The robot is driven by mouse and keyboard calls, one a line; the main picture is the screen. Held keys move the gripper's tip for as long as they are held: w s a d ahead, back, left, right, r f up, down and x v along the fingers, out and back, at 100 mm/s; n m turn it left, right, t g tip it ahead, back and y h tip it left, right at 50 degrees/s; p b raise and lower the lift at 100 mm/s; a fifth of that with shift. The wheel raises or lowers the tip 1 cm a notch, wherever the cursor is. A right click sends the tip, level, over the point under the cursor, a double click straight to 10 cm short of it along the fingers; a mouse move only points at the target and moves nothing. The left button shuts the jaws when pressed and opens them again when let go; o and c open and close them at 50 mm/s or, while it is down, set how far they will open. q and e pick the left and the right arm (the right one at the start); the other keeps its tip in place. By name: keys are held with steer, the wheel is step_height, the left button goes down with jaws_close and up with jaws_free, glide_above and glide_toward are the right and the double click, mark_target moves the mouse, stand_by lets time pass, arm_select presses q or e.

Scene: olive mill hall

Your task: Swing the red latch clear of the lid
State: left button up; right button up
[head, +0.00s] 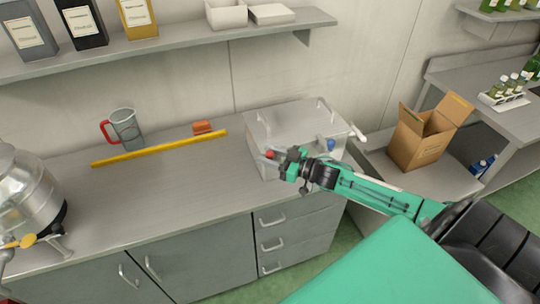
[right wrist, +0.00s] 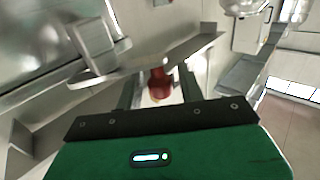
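A steel box with a flat lid (head: 290,118) stands at the right end of the counter. The red latch (head: 270,154) is on its front left, and a blue latch (head: 331,144) is on its front right. My right gripper (head: 279,160) is at the red latch, in front of the box. In the right wrist view, the red latch (right wrist: 158,82) shows between the two fingers (right wrist: 157,90), with gaps visible on both sides. The gripper looks open around it. The latch's lower part is hidden by my gripper. My left gripper is not in view.
A yellow bar (head: 160,149), an orange block (head: 202,127) and a clear jug with a red handle (head: 125,129) are on the counter. A steel vessel (head: 25,190) stands at left. An open cardboard box (head: 420,145) is at right. The counter's front middle is clear.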

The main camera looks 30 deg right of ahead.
steer(key=c, duration=0.7)
steer(key=shift+w, duration=0.1)
steer(key=shift+w+a+r+m+t+h+p, duration=0.1)
steer(key=shift+w+m+t+h+p, duration=0.05)
steer(key=shift+m+t+h+p, duration=0.55)
steer(key=h, duration=0.1)
steer(key=m+h, duration=0.1)
steer(key=shift+w+a+m+t+h, duration=0.1)
steer(key=shift+w+m+t+h, duration=0.2)
steer(key=shift+w+h, duration=0.1)
steer(key=shift+w+m+t+h, duration=0.1)
steer(key=shift+w+m+h, duration=0.1)
steer(key=shift+m+h, duration=0.55)
steer(key=shift+w+m+t+h, duration=0.1)
steer(key=shift+w+m+h, duration=0.25)
steer(key=shift+h, duration=0.7)
steer(key=shift+w+m+t+h, duration=0.1)
steer(key=shift+m+h, duration=0.5)
steer(key=shift+h, duration=0.6)
steer(key=o, duration=0.9)
steer(key=shift+w, duration=0.1)
